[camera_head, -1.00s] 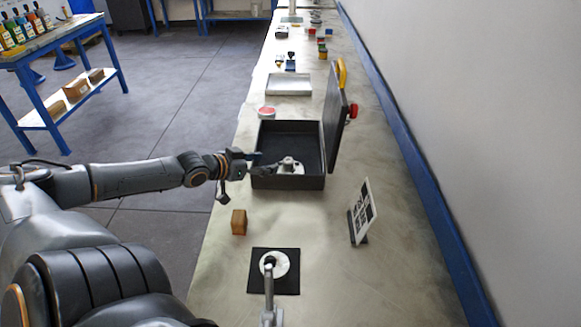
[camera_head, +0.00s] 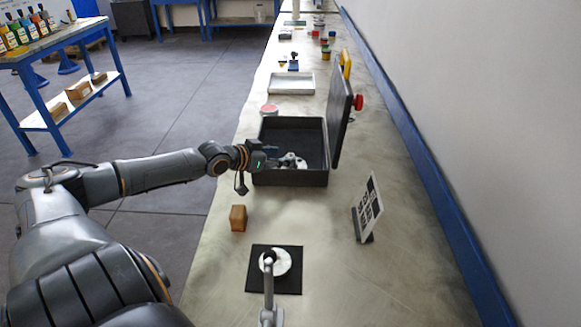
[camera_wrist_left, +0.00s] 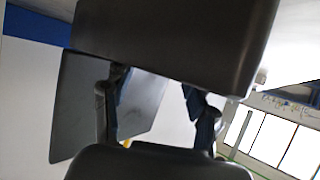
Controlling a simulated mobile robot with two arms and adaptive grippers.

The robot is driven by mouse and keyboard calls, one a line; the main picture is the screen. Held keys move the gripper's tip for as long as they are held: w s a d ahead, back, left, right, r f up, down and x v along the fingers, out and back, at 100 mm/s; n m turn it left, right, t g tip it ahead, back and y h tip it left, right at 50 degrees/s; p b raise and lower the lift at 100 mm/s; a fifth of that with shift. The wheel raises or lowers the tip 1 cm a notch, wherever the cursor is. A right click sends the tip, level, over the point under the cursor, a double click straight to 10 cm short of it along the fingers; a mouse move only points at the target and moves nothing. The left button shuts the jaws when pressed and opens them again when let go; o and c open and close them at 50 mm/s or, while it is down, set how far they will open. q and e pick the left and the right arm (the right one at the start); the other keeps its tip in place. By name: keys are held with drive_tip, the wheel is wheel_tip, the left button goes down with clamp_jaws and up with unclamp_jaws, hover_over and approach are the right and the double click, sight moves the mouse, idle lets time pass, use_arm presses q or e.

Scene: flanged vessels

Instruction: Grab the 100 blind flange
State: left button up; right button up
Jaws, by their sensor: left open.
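My left gripper (camera_head: 278,160) is low over the left side of an open black case (camera_head: 308,181), with its fingers apart. A small pale grey and white part (camera_head: 293,160) lies in the case close to the fingers; its shape is partly hidden. I cannot tell whether it is the 100 blind flange or whether the gripper touches it. In the left wrist view the two fingers (camera_wrist_left: 157,100) are apart with no part clearly between them. A white disc (camera_head: 283,262) lies on a black square mat (camera_head: 290,286); no size marking is readable. My right gripper is not visible.
The case's raised lid (camera_head: 341,115) stands on its right. A wooden block (camera_head: 238,218), a tilted patterned card (camera_head: 368,208) and a grey post (camera_head: 268,290) stand nearer. A red-topped disc (camera_head: 269,109) and white tray (camera_head: 291,84) lie beyond. The blue-edged wall bounds the right.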

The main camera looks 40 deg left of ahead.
sight(292, 154)
use_arm(q)
drive_tip(key=shift+b+x, duration=0.6)
drive_tip(key=shift+x, duration=1.85)
drive_tip(key=shift+d, duration=0.1)
clamp_jaws()
drive_tip(key=shift+w+r, duration=0.1)
drive_tip(key=shift+r, duration=0.15)
